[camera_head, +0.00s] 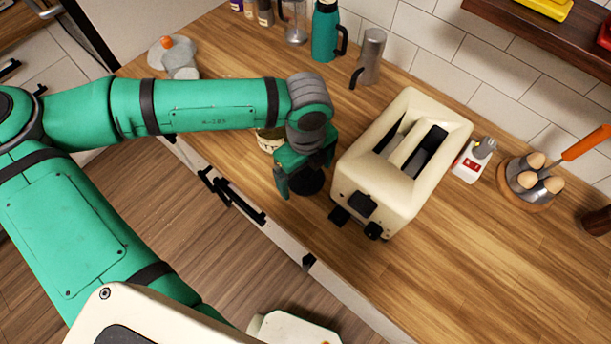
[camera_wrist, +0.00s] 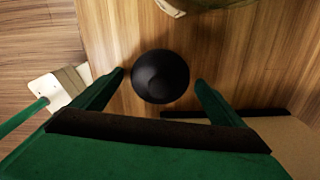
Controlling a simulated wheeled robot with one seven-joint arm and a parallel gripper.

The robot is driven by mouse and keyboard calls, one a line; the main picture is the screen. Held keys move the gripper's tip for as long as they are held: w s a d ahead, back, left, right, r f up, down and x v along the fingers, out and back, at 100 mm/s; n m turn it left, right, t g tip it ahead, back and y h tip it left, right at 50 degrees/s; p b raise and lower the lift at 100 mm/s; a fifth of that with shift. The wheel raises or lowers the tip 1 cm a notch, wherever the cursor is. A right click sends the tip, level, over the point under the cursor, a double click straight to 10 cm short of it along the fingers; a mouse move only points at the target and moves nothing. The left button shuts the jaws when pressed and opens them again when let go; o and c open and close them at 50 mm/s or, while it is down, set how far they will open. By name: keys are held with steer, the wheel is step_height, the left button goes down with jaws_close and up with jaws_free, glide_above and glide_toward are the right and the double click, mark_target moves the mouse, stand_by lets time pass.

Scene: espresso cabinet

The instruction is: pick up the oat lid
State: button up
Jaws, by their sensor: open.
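A round black lid-like disc (camera_wrist: 160,76) with a raised knob lies on the wooden counter. In the wrist view it sits between the tips of my gripper (camera_wrist: 160,80), with a gap on each side. In the head view the black disc (camera_head: 308,181) shows beside and partly behind my green gripper (camera_head: 303,180), just left of the toaster. My gripper is open and empty, pointing down over the disc. I cannot read any label that marks the disc as the oat lid.
A cream toaster (camera_head: 400,165) stands close to the right of my gripper. A pale round container (camera_head: 270,140) stands behind it, partly hidden by my arm. The counter's front edge (camera_head: 250,205) is near. Egg holder (camera_head: 530,183) and teal flask (camera_head: 325,32) stand farther off.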

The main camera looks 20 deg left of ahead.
steer(key=c, duration=1.1)
steer(key=shift+w+r, duration=0.1)
